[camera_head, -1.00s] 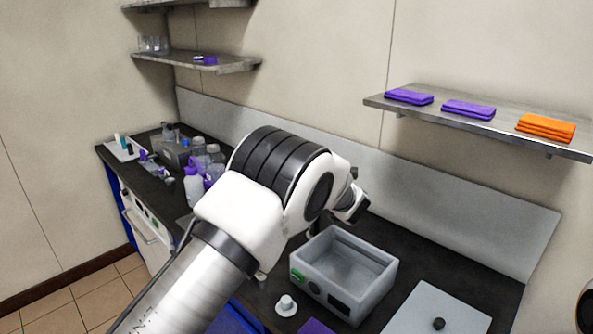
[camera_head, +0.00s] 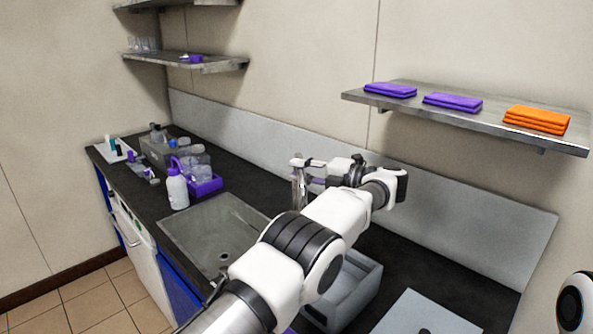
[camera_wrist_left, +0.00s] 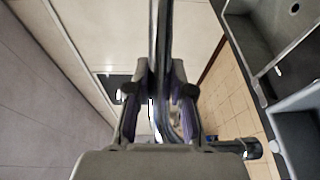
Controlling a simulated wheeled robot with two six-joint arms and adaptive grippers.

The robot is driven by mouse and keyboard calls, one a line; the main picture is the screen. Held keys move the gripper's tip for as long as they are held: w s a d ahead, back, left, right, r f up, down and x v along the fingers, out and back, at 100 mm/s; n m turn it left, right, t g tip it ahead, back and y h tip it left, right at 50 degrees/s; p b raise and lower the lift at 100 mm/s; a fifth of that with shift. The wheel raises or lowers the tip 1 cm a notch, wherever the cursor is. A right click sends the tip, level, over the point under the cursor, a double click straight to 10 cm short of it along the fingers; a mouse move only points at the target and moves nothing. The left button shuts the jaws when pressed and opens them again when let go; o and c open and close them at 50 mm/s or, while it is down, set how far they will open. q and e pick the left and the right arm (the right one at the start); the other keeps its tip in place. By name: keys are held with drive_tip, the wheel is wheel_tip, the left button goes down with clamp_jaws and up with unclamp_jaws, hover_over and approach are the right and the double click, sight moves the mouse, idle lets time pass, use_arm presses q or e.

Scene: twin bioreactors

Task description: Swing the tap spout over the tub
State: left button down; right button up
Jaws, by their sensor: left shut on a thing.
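The metal tap (camera_head: 299,188) stands behind the grey sink basin (camera_head: 195,228) in the head view, with its top close to my left gripper (camera_head: 332,172). In the left wrist view my left gripper (camera_wrist_left: 163,85) has its two fingers on either side of a shiny metal bar, the tap spout (camera_wrist_left: 161,35), and is shut on it. An open grey tub (camera_head: 368,272) stands to the right of the sink, partly hidden by my left arm. My right gripper is out of view; a piece of my right arm shows at the right edge.
A white wash bottle (camera_head: 177,190) and a purple rack (camera_head: 207,186) stand left of the sink. A flat grey plate (camera_head: 425,315) lies right of the tub. A wall shelf (camera_head: 465,115) with folded cloths hangs above. The dark counter right of my gripper is clear.

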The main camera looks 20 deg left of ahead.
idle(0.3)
use_arm(q)
drive_tip(key=c, duration=1.2)
unclamp_jaws()
drive_tip(key=shift+o, duration=1)
drive_tip(key=shift+w+a, duration=0.1)
